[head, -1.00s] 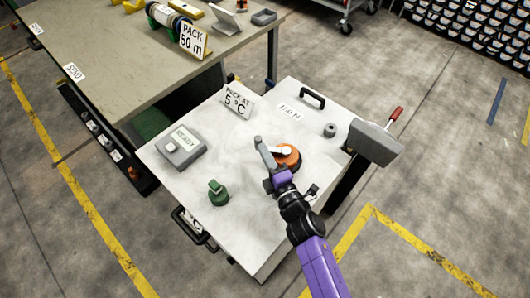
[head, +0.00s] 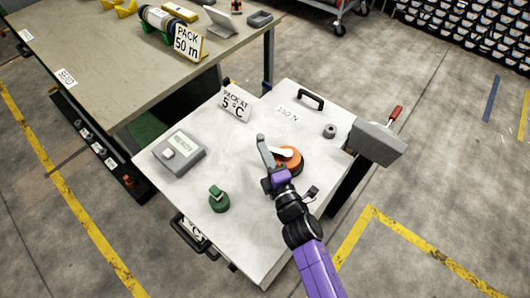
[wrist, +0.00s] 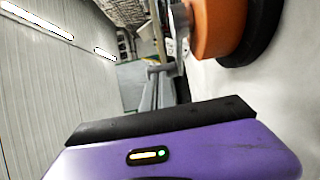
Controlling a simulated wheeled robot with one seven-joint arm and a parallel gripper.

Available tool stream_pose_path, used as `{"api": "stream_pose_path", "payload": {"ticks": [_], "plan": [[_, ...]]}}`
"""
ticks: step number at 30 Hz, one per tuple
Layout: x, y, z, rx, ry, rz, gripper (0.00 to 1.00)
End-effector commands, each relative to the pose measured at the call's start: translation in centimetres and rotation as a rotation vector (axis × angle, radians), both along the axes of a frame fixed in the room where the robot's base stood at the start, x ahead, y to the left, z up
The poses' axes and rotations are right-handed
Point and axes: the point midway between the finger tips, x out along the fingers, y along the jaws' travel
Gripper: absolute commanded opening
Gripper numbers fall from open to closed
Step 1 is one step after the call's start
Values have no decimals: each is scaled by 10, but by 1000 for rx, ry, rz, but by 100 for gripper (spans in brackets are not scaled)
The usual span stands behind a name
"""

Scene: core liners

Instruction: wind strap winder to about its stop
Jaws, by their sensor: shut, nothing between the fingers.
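An orange round knob with a white lever (head: 288,160), apparently the strap winder, sits on the white worktop. It also shows as an orange drum on a dark base in the wrist view (wrist: 217,25), at the upper right. My gripper (head: 262,142) is shut and empty, low over the worktop just left of the orange knob. Its grey fingers (wrist: 151,88) are together in the wrist view, beside the drum. I cannot tell whether they touch the white lever. My purple wrist hides part of the knob's near left side.
A green knob (head: 218,199) and a grey READY box (head: 179,154) stand left on the white worktop (head: 240,235). A 5 °C sign (head: 235,104), a black handle (head: 311,99) and a small grey ring (head: 330,131) are behind. A grey block with a red handle (head: 377,140) is at right.

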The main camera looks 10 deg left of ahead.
Motion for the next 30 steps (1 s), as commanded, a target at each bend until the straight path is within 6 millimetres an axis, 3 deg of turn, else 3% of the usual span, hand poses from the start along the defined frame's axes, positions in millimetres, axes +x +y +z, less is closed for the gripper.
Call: {"api": "stream_pose_path", "payload": {"ticks": [15, 30], "plan": [[23, 6, 1, 0, -2, 12, 0], [49, -2, 1, 0, -1, 8, 0]]}}
